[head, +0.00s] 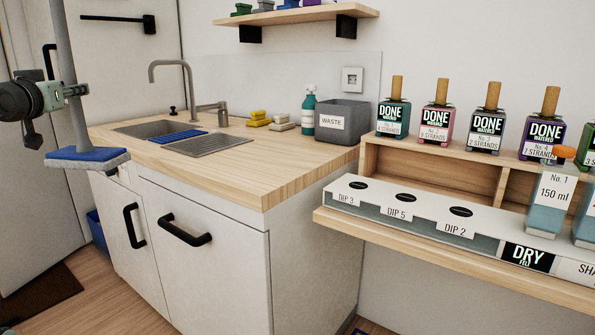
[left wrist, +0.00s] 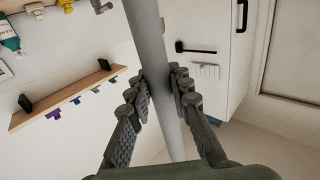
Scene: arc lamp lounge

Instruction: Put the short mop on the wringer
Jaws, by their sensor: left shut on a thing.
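The short mop has a grey pole (head: 64,45) and a flat blue and grey head (head: 87,157). My left gripper (head: 70,92) is shut around the pole above the head. The mop is nearly upright, with its head in the air in front of the counter's left end. In the left wrist view the pole (left wrist: 150,40) runs between the fingers of my gripper (left wrist: 162,88). I cannot identify the wringer for sure. A blue slatted piece (head: 178,136) lies across the sink, and a blue bucket (head: 97,230) on the floor is partly hidden by the cabinet. My right gripper is not in view.
A wooden counter (head: 250,178) holds a sink (head: 150,128), a tap (head: 190,80), sponges (head: 258,118), a teal bottle (head: 308,112) and a grey waste bin (head: 345,135). Several labelled bottles (head: 436,115) stand on a rack at right. A dark mat (head: 38,290) lies on the floor.

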